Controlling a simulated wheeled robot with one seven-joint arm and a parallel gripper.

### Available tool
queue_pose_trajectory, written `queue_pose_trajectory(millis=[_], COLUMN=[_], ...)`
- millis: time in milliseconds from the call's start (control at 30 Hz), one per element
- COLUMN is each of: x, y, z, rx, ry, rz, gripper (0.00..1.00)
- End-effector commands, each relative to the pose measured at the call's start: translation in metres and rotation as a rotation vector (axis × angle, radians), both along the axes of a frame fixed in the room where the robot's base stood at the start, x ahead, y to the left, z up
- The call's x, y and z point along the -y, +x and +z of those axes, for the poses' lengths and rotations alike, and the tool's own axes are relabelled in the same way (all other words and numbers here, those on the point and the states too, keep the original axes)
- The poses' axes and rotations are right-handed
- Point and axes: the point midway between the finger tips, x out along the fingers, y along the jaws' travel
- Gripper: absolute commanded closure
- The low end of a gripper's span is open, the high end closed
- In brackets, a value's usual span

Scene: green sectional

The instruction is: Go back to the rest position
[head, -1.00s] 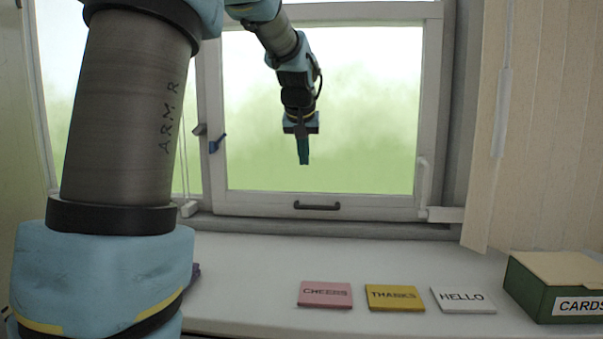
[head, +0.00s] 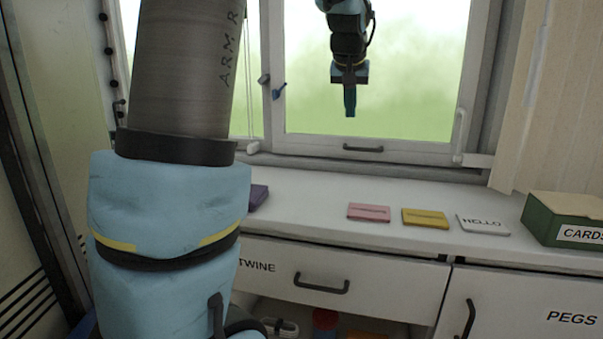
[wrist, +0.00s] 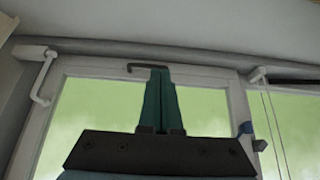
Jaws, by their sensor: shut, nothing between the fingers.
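My gripper (head: 350,112) points straight down in front of the window in the head view, above the white counter. Its teal fingers are together and hold nothing. In the wrist view my gripper (wrist: 160,72) shows its two fingers side by side, with the window behind them. The window's bottom handle (wrist: 148,66) appears just behind the fingertips, and I cannot tell the distance between them.
On the counter (head: 310,200) lie a pink card (head: 369,212), a yellow card (head: 425,218) and a white HELLO card (head: 482,225). A green CARDS box (head: 540,218) stands at right. Below are a TWINE drawer (head: 290,265) and a PEGS cupboard (head: 530,305).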

Motion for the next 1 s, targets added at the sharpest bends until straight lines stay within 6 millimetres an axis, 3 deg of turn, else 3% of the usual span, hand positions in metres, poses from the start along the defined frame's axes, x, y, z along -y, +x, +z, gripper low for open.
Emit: queue_pose_trajectory(millis=[367,667,767,1000], x=[-0.031,-0.082,-0.105,-0.166], y=[-0.016,-0.056,-0.082,-0.178], z=[-0.035,-0.09,-0.115,-0.181], rx=[-0.06,-0.163,-0.215,-0.371], ry=[0.019,0.044,0.055,0.074], rz=[0.021,0.059,0.075,0.132], gripper=[1.0,1.0,1.0,1.0])
